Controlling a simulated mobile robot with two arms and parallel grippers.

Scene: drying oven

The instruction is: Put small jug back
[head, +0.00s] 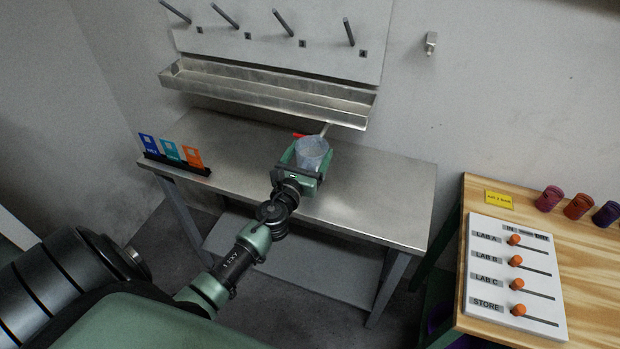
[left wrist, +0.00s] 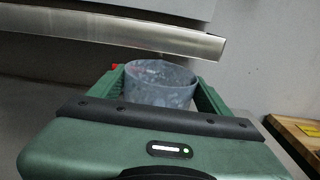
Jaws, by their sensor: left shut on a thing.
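The small jug (head: 313,149) is a translucent grey-blue cup shape. It sits between the fingers of my left gripper (head: 305,157), over the steel table. It is upright or nearly so. In the left wrist view the jug (left wrist: 160,84) shows its round rim, with a green finger on each side; its lower part is hidden behind the gripper body. I cannot tell whether its base touches the table. My right gripper is not in view.
A steel drip tray (head: 262,92) runs along the wall above the table (head: 385,190). Several slanted pegs stick out of a panel (head: 280,35) above it. A rack of coloured cards (head: 172,150) stands at the table's left. A wooden bench (head: 590,270) with a slider board (head: 500,262) is at the right.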

